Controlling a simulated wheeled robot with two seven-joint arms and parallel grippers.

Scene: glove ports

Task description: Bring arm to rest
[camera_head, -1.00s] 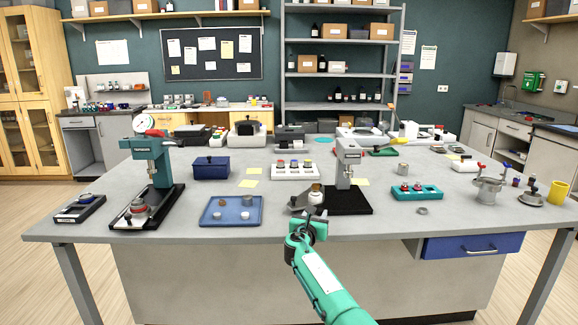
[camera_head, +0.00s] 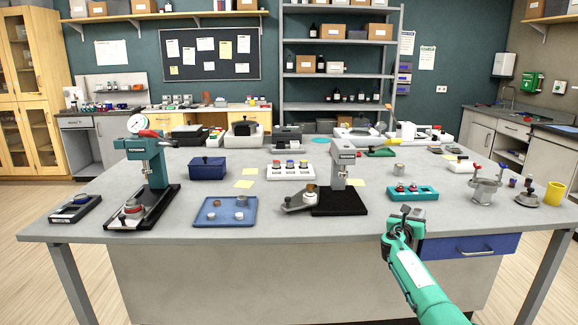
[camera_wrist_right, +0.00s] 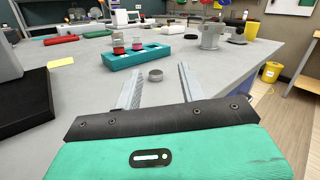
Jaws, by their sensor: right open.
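My right arm comes in from the bottom right in the head view, and its teal gripper (camera_head: 408,217) is at the table's front edge, by the blue drawer. In the right wrist view the two grey fingers (camera_wrist_right: 158,88) are spread apart with nothing held between them. A small grey ring (camera_wrist_right: 155,75) lies on the table beyond the fingertips, apart from them. My left gripper is not in view.
A grey press (camera_head: 343,165) on a black base stands left of my right gripper. A blue tray (camera_head: 225,211) and a green press (camera_head: 147,160) are farther left. Metal pots (camera_head: 486,191) and a yellow cup (camera_head: 555,194) stand at the right. The blue drawer (camera_head: 470,246) is under the table edge.

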